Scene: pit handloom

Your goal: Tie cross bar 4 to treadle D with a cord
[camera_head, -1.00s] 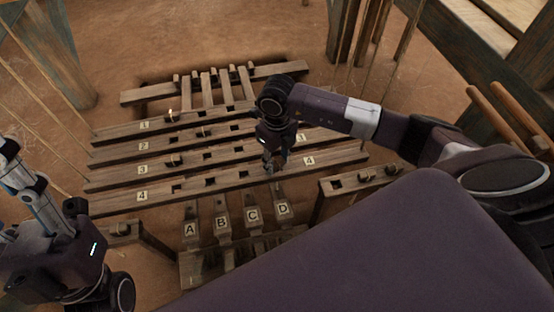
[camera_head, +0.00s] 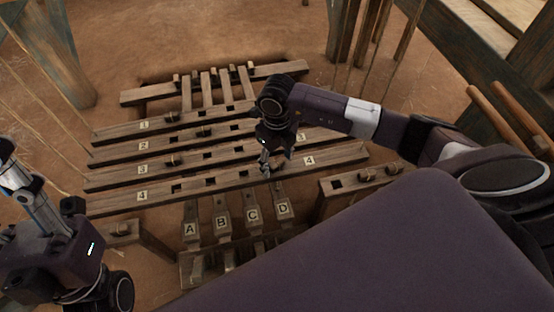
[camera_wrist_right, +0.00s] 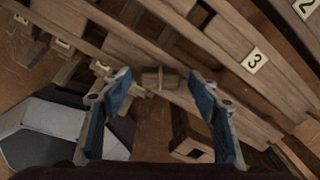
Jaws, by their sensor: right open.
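Cross bar 4 (camera_head: 225,181) is the nearest of the wooden bars in the head view, with a "4" label at each end. Treadle D (camera_head: 283,208) is the rightmost labelled treadle, just in front of it. My right gripper (camera_head: 272,168) is open over cross bar 4, near the far end of treadle D. In the right wrist view, its two blue fingers (camera_wrist_right: 162,112) stand wide apart. A brown band that looks like wrapped cord (camera_wrist_right: 160,78) sits on a bar between and beyond them, apart from both. My left gripper (camera_head: 62,265) is at the lower left; its fingers cannot be made out.
Cross bars 1 (camera_head: 185,117), 2 (camera_head: 185,139) and 3 (camera_head: 130,175) lie behind, some with cord bands. Treadles A (camera_head: 190,230), B (camera_head: 221,224) and C (camera_head: 252,216) stand left of D. A slotted wooden block (camera_head: 345,184) is at right. Thin cords hang at left.

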